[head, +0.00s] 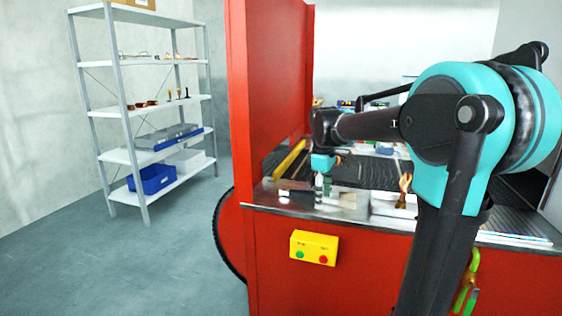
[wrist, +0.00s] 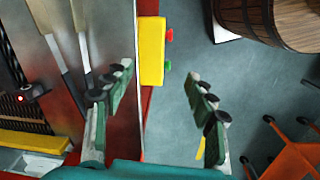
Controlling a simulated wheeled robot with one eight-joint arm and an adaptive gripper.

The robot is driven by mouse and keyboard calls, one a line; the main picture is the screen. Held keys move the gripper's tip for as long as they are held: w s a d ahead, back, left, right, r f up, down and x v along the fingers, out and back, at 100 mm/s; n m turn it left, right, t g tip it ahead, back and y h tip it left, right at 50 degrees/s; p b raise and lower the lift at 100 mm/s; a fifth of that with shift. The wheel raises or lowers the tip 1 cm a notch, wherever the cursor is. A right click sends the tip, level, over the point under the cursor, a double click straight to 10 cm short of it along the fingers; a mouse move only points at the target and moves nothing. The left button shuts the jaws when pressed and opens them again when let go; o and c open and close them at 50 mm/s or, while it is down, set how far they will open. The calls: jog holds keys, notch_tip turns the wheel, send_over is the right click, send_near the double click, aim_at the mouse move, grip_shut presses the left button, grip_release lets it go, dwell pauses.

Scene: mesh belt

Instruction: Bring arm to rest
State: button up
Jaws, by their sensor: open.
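My gripper (head: 322,187) hangs at the end of my teal and black arm, over the near metal edge of the red machine (head: 340,262). In the wrist view the two green-padded fingers of my gripper (wrist: 158,72) stand wide apart with nothing between them. The left finger is over the metal ledge (wrist: 112,40) and the right finger is over the grey floor. In the head view the fingertips are small and partly lost against the objects on the ledge.
A yellow box (head: 314,247) with green and red buttons sticks out from the machine's front. Long flat tools (wrist: 65,60) lie on the ledge. A wooden barrel (wrist: 285,22) and an orange frame (wrist: 290,155) stand on the floor. A white shelf (head: 150,105) is at left; floor before it is clear.

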jog(key=s+d+f+m+t, duration=0.1)
jog(key=s+d+f+m, duration=0.1)
jog(key=s+f+m, duration=0.4)
jog(key=s+d+f+m+t, duration=0.2)
jog(key=s+f+m, duration=0.4)
jog(key=s+f, duration=0.9)
jog(key=shift+d+t+y, duration=0.3)
jog(key=shift+d, duration=0.55)
jog(key=shift+f, duration=0.1)
